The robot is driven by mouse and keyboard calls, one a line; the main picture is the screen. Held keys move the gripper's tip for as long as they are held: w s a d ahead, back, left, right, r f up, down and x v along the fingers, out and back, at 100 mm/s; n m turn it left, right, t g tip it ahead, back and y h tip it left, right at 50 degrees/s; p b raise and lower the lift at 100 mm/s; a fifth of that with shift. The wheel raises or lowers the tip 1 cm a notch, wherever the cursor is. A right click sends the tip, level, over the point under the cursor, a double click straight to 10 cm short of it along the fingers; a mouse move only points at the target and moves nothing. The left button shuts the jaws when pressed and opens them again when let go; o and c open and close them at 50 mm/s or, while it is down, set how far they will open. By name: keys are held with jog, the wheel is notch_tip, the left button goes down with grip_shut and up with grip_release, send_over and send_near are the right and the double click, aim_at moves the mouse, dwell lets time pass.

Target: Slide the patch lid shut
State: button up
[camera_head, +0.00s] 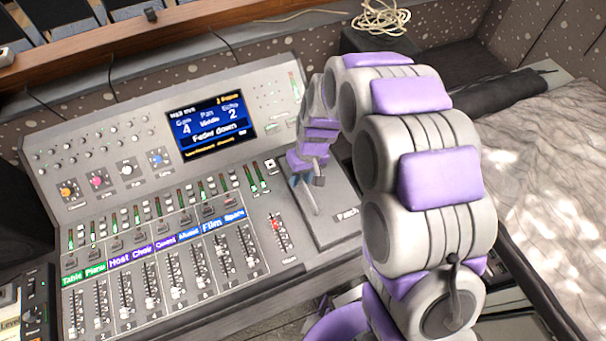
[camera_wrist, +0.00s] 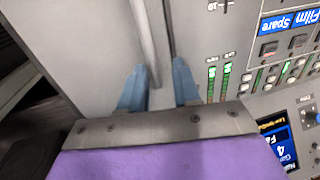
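The patch lid (camera_head: 338,198) is a flat grey panel at the right end of the mixing desk, with the word "Patch" on it. A narrow raised bar (camera_head: 310,198), which looks like its handle, stands near its left side. My gripper (camera_head: 307,181) is over this bar, pointing down. In the wrist view the two blue fingertips (camera_wrist: 159,85) are apart, with the bar (camera_wrist: 147,40) running between them, closer to the left finger. I cannot tell whether either finger touches it. My arm hides part of the lid's right side.
The mixing desk (camera_head: 150,215) has several faders and labelled strips left of the lid. A lit screen (camera_head: 210,125) sits in its upper panel. A coiled cable (camera_head: 382,17) lies behind, and a grey quilted cover (camera_head: 555,170) is at the right.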

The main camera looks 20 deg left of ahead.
jog(key=shift+o, duration=0.3)
jog(key=shift+d, duration=0.1)
jog(key=shift+w+d+r, duration=0.15)
jog(key=shift+r, duration=0.35)
notch_tip(320, 180, up, 16)
jog(key=w+d+p, duration=0.1)
jog(key=w+p, duration=0.1)
jog(key=shift+w+d, duration=0.3)
jog(key=shift+f, duration=0.1)
